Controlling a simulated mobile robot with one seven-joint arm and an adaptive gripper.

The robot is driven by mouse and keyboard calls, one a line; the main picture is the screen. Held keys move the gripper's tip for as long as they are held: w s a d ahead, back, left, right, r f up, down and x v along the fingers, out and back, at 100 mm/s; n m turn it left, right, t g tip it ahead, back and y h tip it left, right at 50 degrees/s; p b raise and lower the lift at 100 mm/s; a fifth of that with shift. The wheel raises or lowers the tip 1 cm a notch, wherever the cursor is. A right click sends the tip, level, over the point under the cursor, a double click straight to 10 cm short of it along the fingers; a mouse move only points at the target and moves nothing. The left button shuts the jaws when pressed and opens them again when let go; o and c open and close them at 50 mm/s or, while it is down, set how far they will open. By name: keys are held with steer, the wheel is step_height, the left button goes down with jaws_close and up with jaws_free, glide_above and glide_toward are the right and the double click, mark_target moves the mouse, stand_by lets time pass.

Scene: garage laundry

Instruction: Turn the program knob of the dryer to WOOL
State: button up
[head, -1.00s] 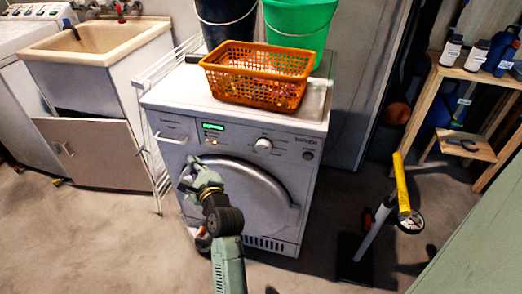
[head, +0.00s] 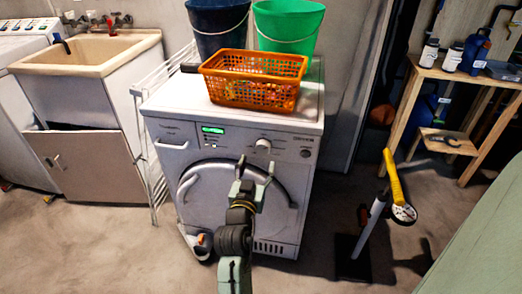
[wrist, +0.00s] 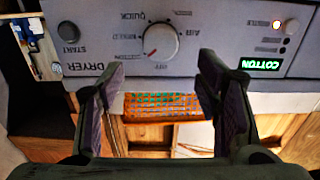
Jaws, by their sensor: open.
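The dryer (head: 225,228) is a grey-white front loader with a round door. Its program knob (head: 263,144) is on the upper front panel, right of the lit green display (head: 212,130). The wrist view shows the panel upside down. QUICK and AIR are legible; I cannot read WOOL. My gripper (head: 256,165) is open and empty before the panel, just below the knob in the head view. In the wrist view the fingers (wrist: 160,75) are either side of the knob's line, apart from it.
An orange basket (head: 253,92) and a dark blue bucket (head: 218,28) and green bucket (head: 288,28) are on or behind the dryer top. A START button (wrist: 68,31) is on the panel. A drying rack (head: 150,150) stands at the dryer's left.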

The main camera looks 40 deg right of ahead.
mark_target(262, 149)
steer(key=p+x, duration=0.1)
steer(key=x, duration=0.6)
steer(key=shift+w+p, duration=0.2)
steer(key=shift+p, duration=0.2)
steer(key=shift+c, duration=0.4)
steer(key=c, duration=1.1)
